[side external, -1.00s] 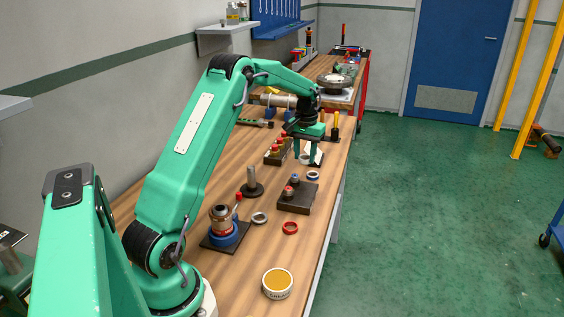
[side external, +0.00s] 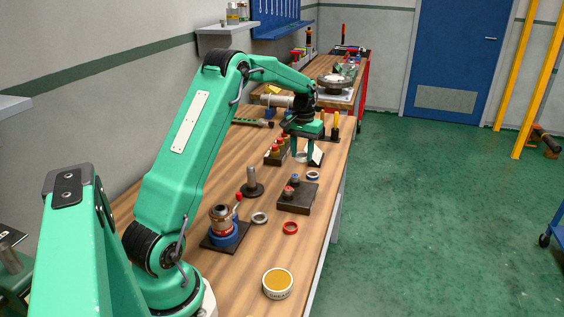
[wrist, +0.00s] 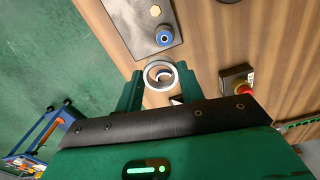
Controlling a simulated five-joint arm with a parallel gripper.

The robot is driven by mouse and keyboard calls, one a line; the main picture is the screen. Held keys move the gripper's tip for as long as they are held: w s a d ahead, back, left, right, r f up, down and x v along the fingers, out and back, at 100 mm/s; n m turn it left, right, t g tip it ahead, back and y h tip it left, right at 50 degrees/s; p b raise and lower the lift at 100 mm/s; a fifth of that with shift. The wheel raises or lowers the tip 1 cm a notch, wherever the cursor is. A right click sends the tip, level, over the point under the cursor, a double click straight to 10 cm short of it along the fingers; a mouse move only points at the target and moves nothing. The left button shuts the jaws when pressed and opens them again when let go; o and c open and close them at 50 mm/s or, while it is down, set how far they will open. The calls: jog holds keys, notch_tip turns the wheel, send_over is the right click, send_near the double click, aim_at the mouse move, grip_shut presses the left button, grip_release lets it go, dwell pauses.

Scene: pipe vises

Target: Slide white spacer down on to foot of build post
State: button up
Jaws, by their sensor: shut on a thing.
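My gripper (side external: 306,153) is shut on the white spacer (wrist: 160,75), a pale ring held between the two green fingertips in the wrist view (wrist: 160,85). In the side view the spacer shows small between the fingers (side external: 301,157), above the bench. The build post appears to be the upright grey post (side external: 252,175) on a round black foot (side external: 253,190), nearer the camera and left of my gripper. The spacer is well apart from it. In the wrist view only a dark edge at the top may be its foot.
A dark block (side external: 298,200) with small fittings stands right of the post. A blue-based assembly (side external: 222,235) and a grease tin (side external: 278,283) stand nearer.

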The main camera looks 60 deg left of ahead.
aim_at(251, 167)
jog(key=s+a+r+n, duration=0.2)
jog(key=s+a, duration=0.1)
jog(key=s, duration=0.4)
jog(key=s+a+r+n, duration=0.2)
jog(key=s+a+r, duration=0.1)
jog(key=s, duration=0.5)
jog(key=shift+a+n, duration=0.2)
jog(key=shift+n, duration=0.1)
jog(key=shift+f, duration=0.1)
jog(key=shift+f, duration=2.75)
jog(key=shift+w+f, duration=0.1)
jog(key=shift+f, duration=3.45)
